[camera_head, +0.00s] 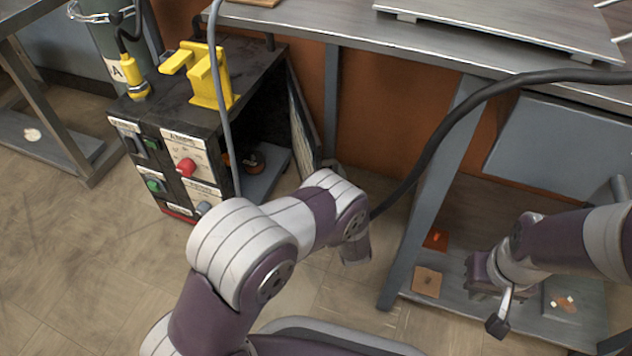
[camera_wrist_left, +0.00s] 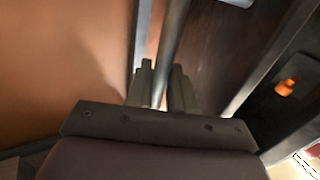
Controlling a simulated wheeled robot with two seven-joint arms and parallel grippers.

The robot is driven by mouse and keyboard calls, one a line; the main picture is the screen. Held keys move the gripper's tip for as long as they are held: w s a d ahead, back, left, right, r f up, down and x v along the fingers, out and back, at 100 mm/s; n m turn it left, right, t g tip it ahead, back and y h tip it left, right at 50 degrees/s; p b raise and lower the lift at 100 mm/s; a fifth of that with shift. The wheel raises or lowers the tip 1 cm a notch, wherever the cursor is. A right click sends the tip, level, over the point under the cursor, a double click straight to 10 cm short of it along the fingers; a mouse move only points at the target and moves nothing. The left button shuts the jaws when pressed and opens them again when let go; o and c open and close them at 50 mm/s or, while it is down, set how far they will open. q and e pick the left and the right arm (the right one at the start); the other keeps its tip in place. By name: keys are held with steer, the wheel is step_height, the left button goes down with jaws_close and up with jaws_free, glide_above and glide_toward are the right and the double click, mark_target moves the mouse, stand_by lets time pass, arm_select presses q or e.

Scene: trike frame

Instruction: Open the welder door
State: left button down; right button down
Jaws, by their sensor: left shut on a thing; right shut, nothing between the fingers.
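The welder (camera_head: 190,125) is a black box with labelled switches and a red knob on its front, at the left of the head view. Its right side is open, and the dark inside shows. The welder door (camera_head: 299,125) stands swung out from that side, seen nearly edge-on. My left gripper (camera_wrist_left: 163,85) is shut on the door's narrow grey edge (camera_wrist_left: 175,40) in the left wrist view; in the head view it is mostly hidden behind my wrist. My right gripper (camera_head: 484,286) is shut and empty, low at the right; its fingers hardly show.
A steel table (camera_head: 440,58) spans the top right, with its slanted leg (camera_head: 435,190) and a low shelf (camera_head: 450,305) near my right arm. A thick black cable (camera_head: 470,105) crosses in front. A yellow holder (camera_head: 205,75) stands on the welder. The floor at lower left is clear.

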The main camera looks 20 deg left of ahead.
arm_select(q)
steer(key=shift+w+d+n+g+y, duration=0.3)
steer(key=shift+w+d+y, duration=0.25)
steer(key=shift+y, duration=0.05)
steer(key=c, duration=1.1)
jaws_free()
steer(key=shift+p+v, duration=3.2)
steer(key=shift+v, duration=3.15)
steer(key=shift+c, duration=0.5)
